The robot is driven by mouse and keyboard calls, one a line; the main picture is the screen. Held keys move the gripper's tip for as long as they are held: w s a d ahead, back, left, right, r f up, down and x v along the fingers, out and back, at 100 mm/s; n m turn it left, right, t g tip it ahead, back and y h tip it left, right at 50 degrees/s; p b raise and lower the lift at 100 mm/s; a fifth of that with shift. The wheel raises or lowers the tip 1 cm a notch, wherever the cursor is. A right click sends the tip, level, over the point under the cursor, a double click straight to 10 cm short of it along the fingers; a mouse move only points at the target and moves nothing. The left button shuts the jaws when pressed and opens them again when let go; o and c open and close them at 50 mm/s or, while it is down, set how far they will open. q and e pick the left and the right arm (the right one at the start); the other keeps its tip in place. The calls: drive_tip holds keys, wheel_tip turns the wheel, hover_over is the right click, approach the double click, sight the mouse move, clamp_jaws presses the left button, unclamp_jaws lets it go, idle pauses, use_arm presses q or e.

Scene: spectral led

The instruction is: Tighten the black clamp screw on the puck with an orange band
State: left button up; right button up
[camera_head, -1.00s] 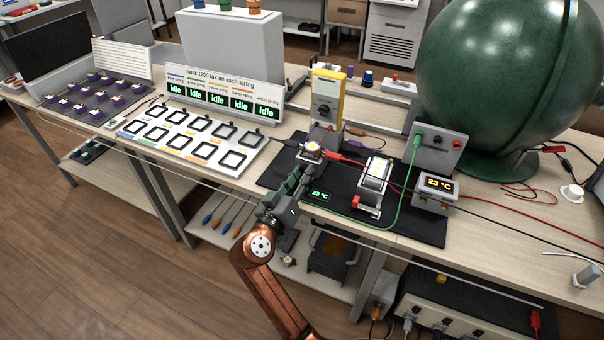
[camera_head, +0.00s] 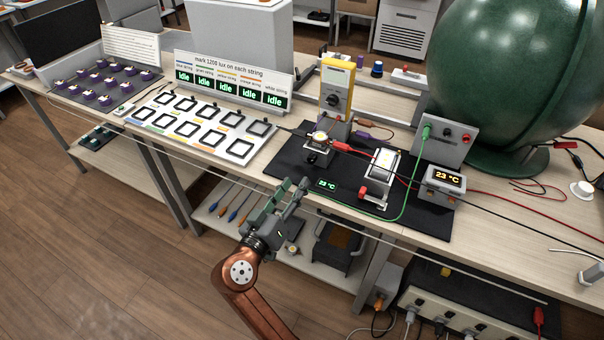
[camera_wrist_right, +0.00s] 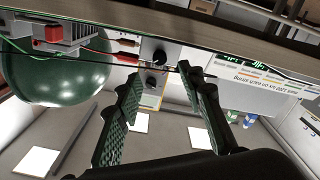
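A small puck with a bright top and a yellow-orange edge (camera_head: 320,137) sits in a grey clamp fixture (camera_head: 318,148) on the black mat. The black clamp screw (camera_head: 312,158) sticks out of the fixture's front side. My right gripper (camera_head: 293,185) is in front of the screw, by the table's front edge, apart from it and empty. In the right wrist view its two fingers (camera_wrist_right: 160,74) stand apart, with a round black knob, apparently the clamp screw (camera_wrist_right: 160,57), beyond the gap between them. My left gripper is out of view.
A yellow meter (camera_head: 338,85) stands behind the fixture. Red and green cables cross the mat. A tray of black frames (camera_head: 200,125) lies left, the green sphere (camera_head: 510,70) back right.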

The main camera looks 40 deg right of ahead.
drive_tip(key=shift+v, duration=1.2)
